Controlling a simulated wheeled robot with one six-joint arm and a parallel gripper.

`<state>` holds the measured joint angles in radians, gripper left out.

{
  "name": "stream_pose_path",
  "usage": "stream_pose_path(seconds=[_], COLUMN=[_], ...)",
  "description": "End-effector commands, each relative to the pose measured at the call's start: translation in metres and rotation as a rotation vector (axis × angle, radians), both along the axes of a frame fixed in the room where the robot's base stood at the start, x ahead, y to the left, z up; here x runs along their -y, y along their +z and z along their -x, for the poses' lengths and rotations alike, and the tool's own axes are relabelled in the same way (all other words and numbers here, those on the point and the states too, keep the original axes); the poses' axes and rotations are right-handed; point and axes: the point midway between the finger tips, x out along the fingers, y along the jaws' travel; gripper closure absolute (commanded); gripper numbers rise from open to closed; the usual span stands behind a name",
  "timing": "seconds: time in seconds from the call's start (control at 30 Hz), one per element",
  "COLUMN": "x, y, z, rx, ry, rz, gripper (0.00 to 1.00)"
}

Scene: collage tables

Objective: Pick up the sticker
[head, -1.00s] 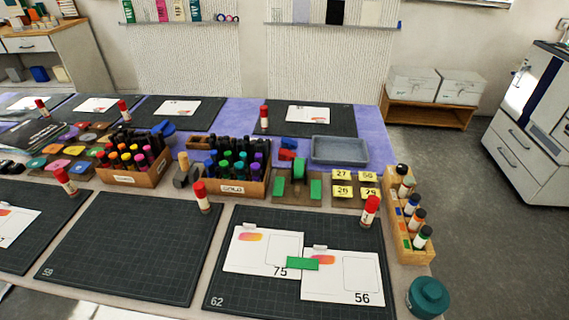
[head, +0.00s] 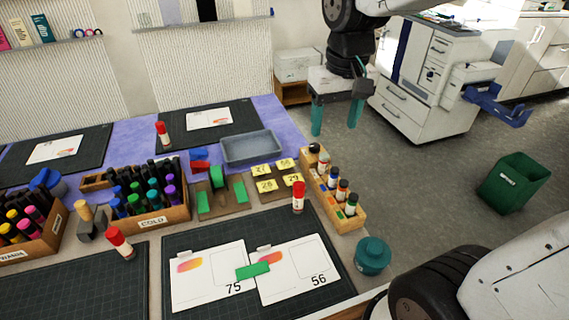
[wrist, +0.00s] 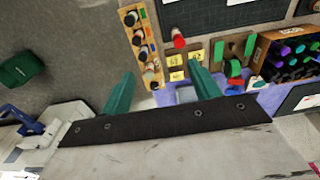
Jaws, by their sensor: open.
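Yellow square stickers (head: 266,186) with printed numbers lie in two rows on a brown board right of the green tape pieces. In the head view their numbers look like 27, 56, 26 and 29. They show small in the wrist view (wrist: 176,76). Two white cards, 75 (head: 200,285) and 56 (head: 285,285), lie on the dark mat with a green strip (head: 252,271) across their meeting edges. My gripper (head: 336,117) is open and empty, its teal fingers pointing down, beyond the table's right side. Its fingers also show in the wrist view (wrist: 162,82).
A wooden rack of bottles (head: 336,187) stands at the table's right edge beside the stickers. A red-capped glue stick (head: 298,197) stands just in front of them. A grey tray (head: 252,150) is behind, a marker box (head: 150,218) left, a teal jar (head: 372,256) front right.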

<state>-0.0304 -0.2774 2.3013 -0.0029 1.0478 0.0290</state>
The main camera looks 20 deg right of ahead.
Motion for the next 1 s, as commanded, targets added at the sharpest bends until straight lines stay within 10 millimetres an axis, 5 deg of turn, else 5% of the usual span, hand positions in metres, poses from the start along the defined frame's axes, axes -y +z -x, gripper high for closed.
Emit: stream_pose_path(seconds=[0.3,0.5,0.7,1.0], x=[-0.011,-0.016,-0.018,-0.018], y=[-0.084,-0.148,-0.182,-0.214], z=[-0.135,-0.190,-0.214,-0.216], rx=[-0.047,-0.064,-0.070,-0.071], ry=[0.001,-0.001,-0.002,-0.003], rz=[-0.001,-0.001,-0.001,0.000], gripper=[0.38,0.38,0.38,0.38])
